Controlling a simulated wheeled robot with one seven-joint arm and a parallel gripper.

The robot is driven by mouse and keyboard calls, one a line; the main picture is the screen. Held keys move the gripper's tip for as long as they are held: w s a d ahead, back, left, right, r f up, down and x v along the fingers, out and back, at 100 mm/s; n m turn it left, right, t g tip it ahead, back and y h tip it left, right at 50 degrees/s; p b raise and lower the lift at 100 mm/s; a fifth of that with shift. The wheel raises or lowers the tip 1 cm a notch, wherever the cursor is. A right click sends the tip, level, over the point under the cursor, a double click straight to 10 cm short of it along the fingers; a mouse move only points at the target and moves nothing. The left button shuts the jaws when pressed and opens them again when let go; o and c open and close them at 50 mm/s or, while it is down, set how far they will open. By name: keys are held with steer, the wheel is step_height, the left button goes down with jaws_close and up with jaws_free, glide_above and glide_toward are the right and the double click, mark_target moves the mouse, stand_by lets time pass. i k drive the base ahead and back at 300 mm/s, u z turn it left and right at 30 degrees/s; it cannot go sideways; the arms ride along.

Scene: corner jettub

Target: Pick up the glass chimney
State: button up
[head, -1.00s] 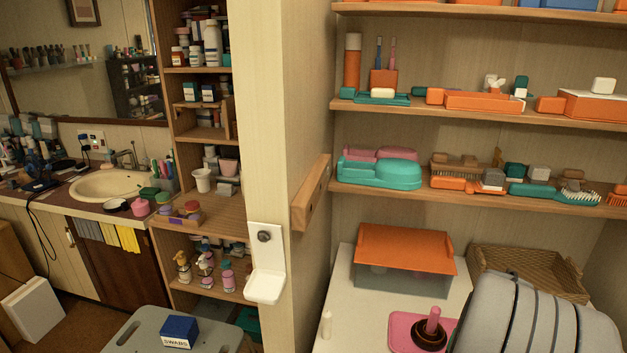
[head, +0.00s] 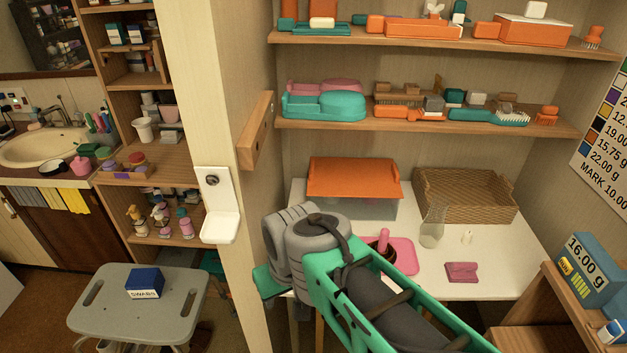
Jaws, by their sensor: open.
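The glass chimney (head: 432,226) is a clear, flask-like glass piece with a narrow neck and wider base. It stands upright on the white table (head: 507,258), in front of the wicker tray and right of the pink mat. My green and grey arm crosses the lower middle of the head view, left of and in front of the glass. The arm hides part of the mat and the table's front. My gripper's fingers cannot be made out, and nothing of mine visibly touches the glass.
A pink mat (head: 405,258) holds a dark round stand with a pink rod. A small white candle-like piece (head: 467,237) and a pink block (head: 461,272) are right of the glass. Behind are a wicker tray (head: 475,207) and orange-lidded box (head: 353,178).

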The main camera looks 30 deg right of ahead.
mark_target(432, 229)
steer(key=z, duration=2)
steer(key=i, duration=0.5)
steer(key=u, duration=2)
